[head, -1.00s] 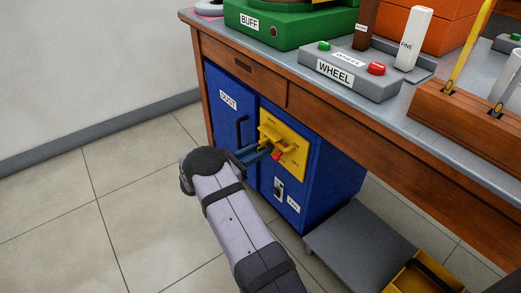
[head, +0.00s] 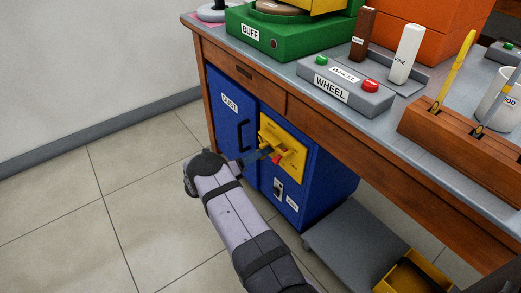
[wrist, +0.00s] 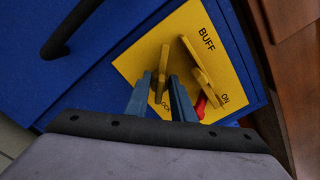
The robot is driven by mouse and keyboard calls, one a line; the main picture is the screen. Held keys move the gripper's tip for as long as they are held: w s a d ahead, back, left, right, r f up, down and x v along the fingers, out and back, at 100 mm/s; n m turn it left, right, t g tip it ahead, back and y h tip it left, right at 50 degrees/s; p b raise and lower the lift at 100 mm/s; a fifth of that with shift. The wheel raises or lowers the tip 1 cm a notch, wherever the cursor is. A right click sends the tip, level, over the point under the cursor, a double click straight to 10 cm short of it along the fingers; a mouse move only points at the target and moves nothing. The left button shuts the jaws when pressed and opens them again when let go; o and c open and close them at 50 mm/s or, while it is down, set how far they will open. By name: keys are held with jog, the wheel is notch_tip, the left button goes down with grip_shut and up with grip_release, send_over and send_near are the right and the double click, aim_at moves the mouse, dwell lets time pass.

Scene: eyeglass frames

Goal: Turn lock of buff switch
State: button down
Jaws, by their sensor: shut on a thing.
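The buff switch is a yellow plate (head: 296,155) on the front of the blue cabinet. In the wrist view the plate (wrist: 215,20) reads BUFF, with ON at its lower right and partly hidden lock lettering lower down. Two yellow upright pieces stand out from it. My gripper (wrist: 160,92) has its blue fingers on either side of the left piece, the lock tab (wrist: 161,65), and is shut on it. The right yellow piece (wrist: 204,68) is outside the fingers. A red part (wrist: 201,106) shows behind the right finger. In the head view my gripper (head: 262,153) reaches the plate from the left.
The blue cabinet (head: 232,125) has a dark handle (wrist: 75,25) left of the plate, and a small metal switch (head: 278,188) below it. The workbench (head: 345,118) overhangs above. A grey low platform (head: 350,235) stands at the lower right. The floor at left is clear.

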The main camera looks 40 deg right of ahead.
jog(key=n+p, duration=0.1)
jog(key=n, duration=0.3)
jog(key=shift+f+n, duration=0.1)
jog(key=shift+n, duration=0.2)
jog(key=n, duration=0.4)
jog(key=shift+f, duration=0.15)
jog(key=shift+a+n, duration=0.1)
jog(key=shift+n, duration=0.2)
jog(key=c, duration=1.9)
grip_release()
jog(key=shift+o, duration=0.2)
jog(key=a+p, duration=0.1)
jog(key=a, duration=0.6)
jog(key=shift+a+p, duration=0.15)
jog(key=shift+p, duration=0.2)
